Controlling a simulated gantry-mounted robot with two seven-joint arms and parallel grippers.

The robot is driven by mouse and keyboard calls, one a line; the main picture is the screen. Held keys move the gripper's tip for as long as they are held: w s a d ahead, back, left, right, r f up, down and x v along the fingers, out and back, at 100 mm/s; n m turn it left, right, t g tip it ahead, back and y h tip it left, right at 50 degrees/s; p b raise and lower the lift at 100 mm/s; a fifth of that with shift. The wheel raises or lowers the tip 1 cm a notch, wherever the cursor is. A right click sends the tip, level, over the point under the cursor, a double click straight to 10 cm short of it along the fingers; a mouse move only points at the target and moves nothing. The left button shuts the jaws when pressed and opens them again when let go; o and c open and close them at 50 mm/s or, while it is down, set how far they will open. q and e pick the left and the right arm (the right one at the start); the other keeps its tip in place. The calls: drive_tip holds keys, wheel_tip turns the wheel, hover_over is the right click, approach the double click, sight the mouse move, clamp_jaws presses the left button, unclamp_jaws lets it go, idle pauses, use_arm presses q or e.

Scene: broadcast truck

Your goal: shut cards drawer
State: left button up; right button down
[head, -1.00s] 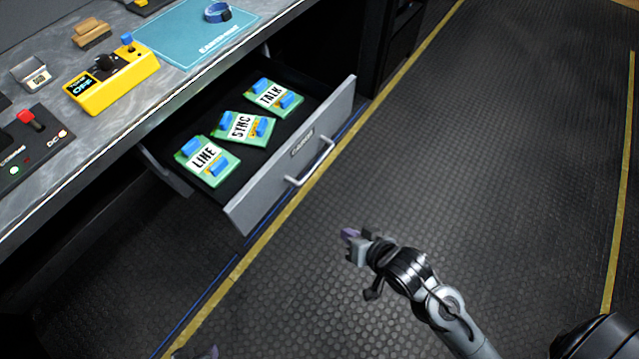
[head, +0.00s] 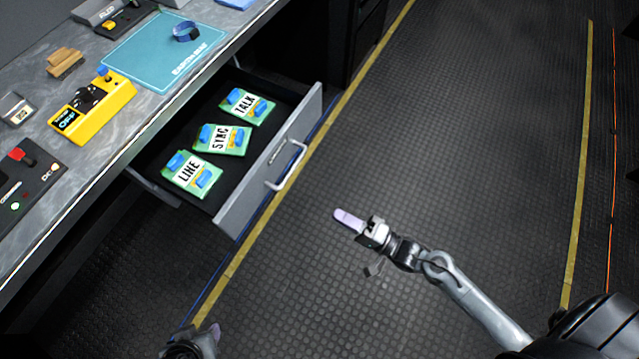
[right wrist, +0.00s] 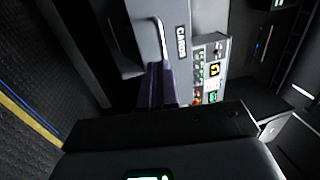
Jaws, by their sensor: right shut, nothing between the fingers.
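The cards drawer (head: 262,178) is pulled out from under the counter. Its grey front has a bar handle (head: 287,166) and a small label. Inside lie three green cards marked LINE (head: 191,174), SYNC (head: 222,139) and TALK (head: 246,105). My right gripper (head: 349,220) is shut and empty, in front of the drawer and apart from it, pointing toward it. In the right wrist view the shut fingers (right wrist: 156,88) show with the drawer front and its CARDS label (right wrist: 181,42) beyond. My left gripper (head: 206,341) shows only partly at the bottom edge; its jaw state is unclear.
The counter (head: 98,150) holds a yellow box (head: 95,108), a teal mat (head: 150,58) with a blue ring-shaped item (head: 186,32), and a dark switch panel (head: 25,178). The dark floor (head: 430,130) in front of the drawer is clear.

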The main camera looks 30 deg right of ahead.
drive_tip(key=b+x, duration=0.4)
drive_tip(key=x, duration=1)
drive_tip(key=shift+s+a+b, duration=0.15)
drive_tip(key=shift+a+b, duration=0.05)
drive_tip(key=shift+b, duration=0.1)
